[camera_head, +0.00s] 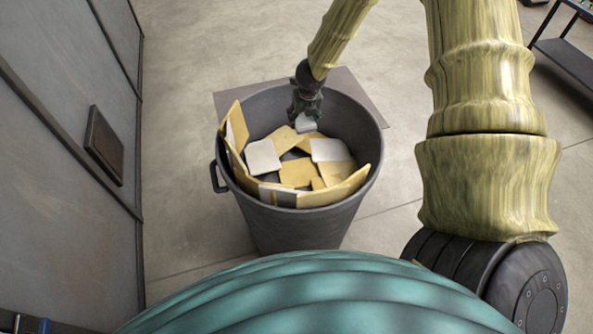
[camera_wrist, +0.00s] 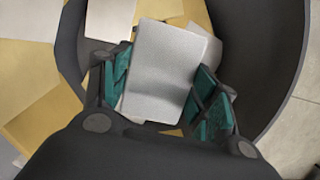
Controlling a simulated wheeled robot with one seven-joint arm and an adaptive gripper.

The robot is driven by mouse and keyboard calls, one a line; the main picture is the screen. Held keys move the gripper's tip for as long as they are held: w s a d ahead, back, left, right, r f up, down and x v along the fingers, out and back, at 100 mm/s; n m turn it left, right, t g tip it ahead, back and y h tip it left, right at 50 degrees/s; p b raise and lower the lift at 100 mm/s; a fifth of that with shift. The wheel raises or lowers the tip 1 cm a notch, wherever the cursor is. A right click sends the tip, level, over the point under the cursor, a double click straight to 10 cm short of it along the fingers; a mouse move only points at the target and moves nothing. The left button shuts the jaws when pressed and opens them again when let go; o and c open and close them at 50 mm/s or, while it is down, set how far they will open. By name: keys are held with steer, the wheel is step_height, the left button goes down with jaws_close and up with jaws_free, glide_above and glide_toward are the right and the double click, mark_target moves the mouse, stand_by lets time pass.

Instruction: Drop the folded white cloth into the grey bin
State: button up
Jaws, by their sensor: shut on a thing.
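The grey bin (camera_head: 300,222) stands on the floor in the middle of the head view, and its wall (camera_wrist: 290,60) shows in the wrist view. My gripper (camera_head: 306,112) points down inside the far part of the bin's mouth. In the wrist view my gripper (camera_wrist: 165,95) has its teal-padded fingers on both sides of the folded white cloth (camera_wrist: 166,70), shut on it. The cloth also shows in the head view (camera_head: 306,124), small and pale under the fingers. Its lower end is partly hidden by the gripper's body.
Several yellow and white flat pieces (camera_head: 297,172) lie in the bin, some leaning on its near and left rim. A grey cabinet (camera_head: 70,150) stands at the left. A dark shelf rack (camera_head: 565,55) is at the far right. The floor around the bin is mostly clear.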

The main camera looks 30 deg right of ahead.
steer(key=shift+w+a+f, duration=0.1)
steer(key=shift+w, duration=0.2)
steer(key=f+b, duration=0.3)
steer(key=shift+s+d+f+b, duration=0.2)
steer(key=shift+d+b, duration=0.05)
steer(key=shift+b, duration=0.05)
steer(key=shift+f+b, duration=1)
steer(key=shift+f, duration=0.1)
steer(key=o, duration=1.3)
steer(key=shift+o, duration=0.2)
steer(key=shift+a+r, duration=0.1)
steer(key=shift+v, duration=5.9)
steer(key=shift+r, duration=0.1)
